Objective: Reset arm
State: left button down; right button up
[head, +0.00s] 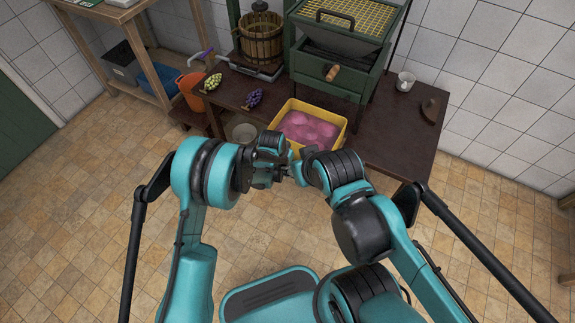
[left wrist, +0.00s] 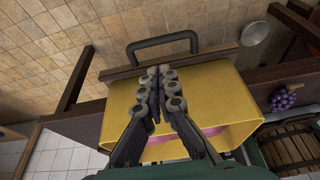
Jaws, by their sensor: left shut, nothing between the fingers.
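My left gripper (head: 287,171) is in front of the table in the head view, close to my right arm. In the left wrist view the left gripper (left wrist: 160,75) has its fingers together with nothing between them, over a yellow tub (left wrist: 118,110). My right gripper (head: 310,154) is mostly hidden by its own arm in the head view, and its fingers cannot be made out. The yellow tub (head: 340,128) with pink contents stands at the front of the dark table (head: 395,140), just beyond both grippers.
A green machine with a yellow grid (head: 345,18) and a wooden basket press (head: 261,38) stand behind the tub. Green grapes (head: 211,83), purple grapes (head: 253,99) and a white cup (head: 405,81) are on the table. An orange bucket (head: 190,88) is left. The tiled floor in front is clear.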

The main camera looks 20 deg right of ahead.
dwell(0.5)
pick_arm(q)
jog(key=s+a+r+n+t, duration=0.15)
jog(key=a+r+n, duration=0.35)
jog(key=a+r, duration=1.8)
jog(key=s+a+r+n+t+y, duration=0.1)
jog(key=s+a+r+n, duration=0.1)
jog(key=s+a, duration=0.6)
jog(key=s+a+r+n+t+y, duration=0.2)
jog(key=s+a+r+n, duration=0.1)
jog(key=s+a, duration=0.5)
jog(key=shift+s+a+r, duration=0.3)
jog(key=shift+s+r, duration=0.1)
jog(key=shift+s, duration=0.35)
